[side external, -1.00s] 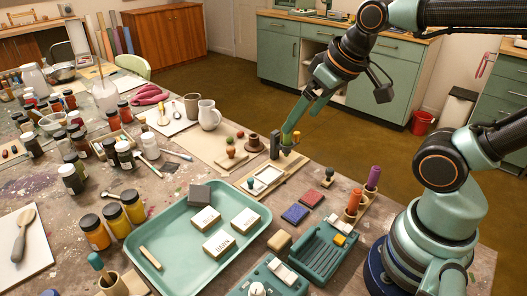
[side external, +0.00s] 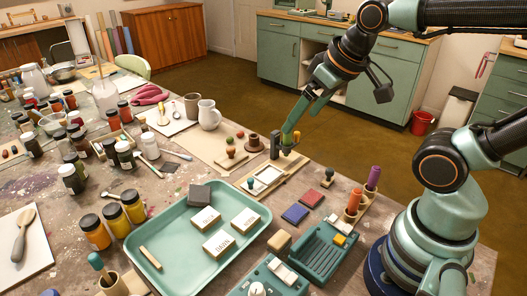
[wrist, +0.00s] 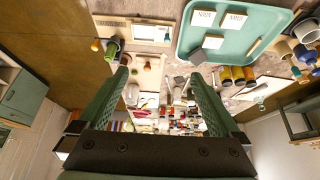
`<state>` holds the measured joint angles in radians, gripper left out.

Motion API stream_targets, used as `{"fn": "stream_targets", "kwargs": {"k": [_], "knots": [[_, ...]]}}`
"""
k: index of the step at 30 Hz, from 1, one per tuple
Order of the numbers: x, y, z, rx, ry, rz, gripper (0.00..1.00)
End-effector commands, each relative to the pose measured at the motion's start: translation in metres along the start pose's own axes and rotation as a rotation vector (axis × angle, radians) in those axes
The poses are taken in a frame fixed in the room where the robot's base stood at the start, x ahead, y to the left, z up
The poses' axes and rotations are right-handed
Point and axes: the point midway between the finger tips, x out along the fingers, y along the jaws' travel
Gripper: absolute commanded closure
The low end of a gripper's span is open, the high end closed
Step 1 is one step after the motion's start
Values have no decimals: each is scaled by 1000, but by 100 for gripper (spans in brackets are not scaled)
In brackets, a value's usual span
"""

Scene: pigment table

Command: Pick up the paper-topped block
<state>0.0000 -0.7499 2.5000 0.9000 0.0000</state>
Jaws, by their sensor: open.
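Three pale paper-topped blocks lie in the green tray (side external: 180,262): one at the upper middle (side external: 206,219), one at the right (side external: 246,219), one lower (side external: 219,244). Their tops carry dark lettering, too small to read surely. In the wrist view the tray (wrist: 272,28) is at the upper right, with pale-topped blocks (wrist: 204,18) in it. My gripper (wrist: 159,80) is open, with nothing seen between its fingers. In the side view my gripper (side external: 290,137) is beyond the tray, up and to the right, over the small wooden board's far end, apart from the blocks.
A dark grey block (side external: 200,194) and a wooden stick (side external: 150,258) also lie in the tray. A wooden board with a white panel (side external: 266,179) is beside it. Red (side external: 312,197) and blue (side external: 295,214) pads lie to the right. Several paint jars crowd the left.

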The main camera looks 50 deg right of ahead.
Motion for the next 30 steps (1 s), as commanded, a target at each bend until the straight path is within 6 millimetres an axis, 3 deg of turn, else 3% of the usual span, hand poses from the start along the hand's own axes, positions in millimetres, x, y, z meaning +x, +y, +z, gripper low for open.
{"fn": "stream_targets", "kwargs": {"k": [6, 9, 21, 26, 30], "knots": [[0, 0, 0, 0, 0, 0, 0], [0, 0, 0, 0, 0, 0, 29], [3, -5, -3, -50, -17, -9, 29], [16, -28, -12, -268, -87, -48, 29], [36, -59, -21, -542, -163, -105, 29]]}}
